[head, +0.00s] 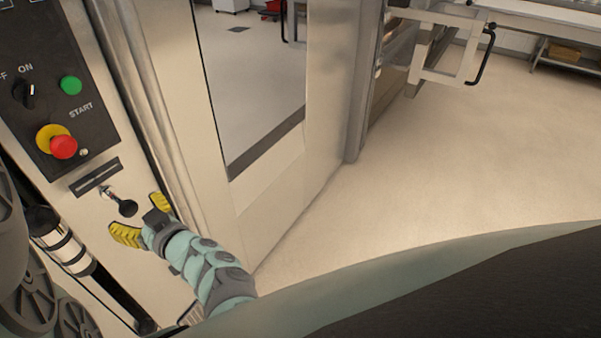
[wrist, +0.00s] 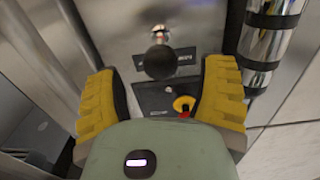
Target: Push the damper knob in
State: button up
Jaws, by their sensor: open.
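The damper knob (head: 127,208) is a black ball on a short metallic rod that sticks out of the steel panel, below a dark slotted plate (head: 96,177). In the wrist view the knob (wrist: 160,62) sits between and beyond my yellow fingertips, near the middle top. My gripper (head: 142,218) is open, with its two yellow fingers spread apart just in front of and below the knob. In the wrist view my gripper (wrist: 160,100) is empty, with one finger on each side of the knob. I cannot tell whether anything touches the knob.
The black control panel (head: 55,85) above carries a red emergency button (head: 63,147) on yellow, a green start button (head: 71,85) and a rotary switch (head: 28,93). A tall steel door (head: 240,130) with a window stands right of the knob. Open floor (head: 450,160) lies further right.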

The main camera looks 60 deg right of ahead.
aim_at(132, 211)
jog(key=shift+w+a, duration=0.1)
jog(key=shift+w, duration=1.45)
